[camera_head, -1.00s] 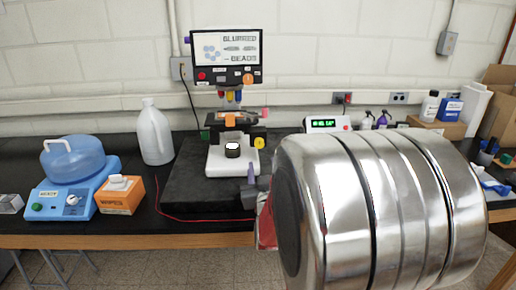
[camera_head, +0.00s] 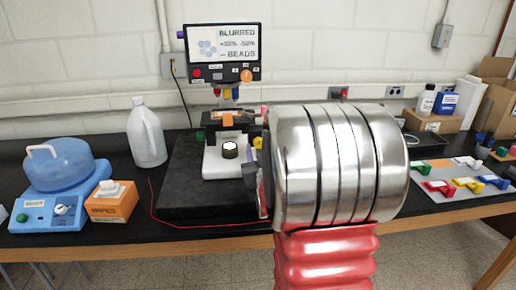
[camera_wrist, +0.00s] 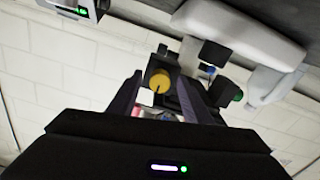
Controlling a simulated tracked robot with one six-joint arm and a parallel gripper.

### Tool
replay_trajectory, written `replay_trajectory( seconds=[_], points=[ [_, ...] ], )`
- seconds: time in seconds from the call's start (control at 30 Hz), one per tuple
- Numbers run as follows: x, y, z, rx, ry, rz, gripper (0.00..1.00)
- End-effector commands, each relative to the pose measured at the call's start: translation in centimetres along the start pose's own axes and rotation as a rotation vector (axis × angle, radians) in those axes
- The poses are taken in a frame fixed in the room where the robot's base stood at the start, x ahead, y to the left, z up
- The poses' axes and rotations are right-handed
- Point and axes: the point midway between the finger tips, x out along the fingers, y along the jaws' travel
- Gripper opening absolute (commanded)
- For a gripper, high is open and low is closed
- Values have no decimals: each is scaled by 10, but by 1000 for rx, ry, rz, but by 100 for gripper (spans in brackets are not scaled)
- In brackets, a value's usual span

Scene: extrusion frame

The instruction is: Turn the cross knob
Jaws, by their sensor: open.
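A microscope (camera_head: 212,146) with a white base stands on a black slab under a screen. In the wrist view a round yellow knob (camera_wrist: 160,82) with a dark mark sits on the microscope's side; I cannot tell whether it is the cross knob. In the head view my arm mostly hides that side. My gripper (camera_wrist: 161,88) is open, its two dark fingers pointing toward the yellow knob, one on each side of it in the picture. I cannot tell how far the tips are from it, and no contact shows.
A blue hotplate-like device (camera_head: 48,212), orange box (camera_head: 112,205) and white jug (camera_head: 146,135) stand left. A tray with coloured clips (camera_head: 455,196) lies right.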

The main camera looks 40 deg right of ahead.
Motion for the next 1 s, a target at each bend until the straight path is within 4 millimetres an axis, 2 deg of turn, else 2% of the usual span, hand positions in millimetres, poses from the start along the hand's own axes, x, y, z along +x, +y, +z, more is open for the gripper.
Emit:
replay_trajectory(
  seconds=[0.17, 0.73, 1.0],
  points=[
    [0, 0, 0, 0, 0, 0, 45],
    [0, 0, 0, 0, 0, -1, 5],
    [0, -1, 0, 15, 0, -1, 4]
  ],
)
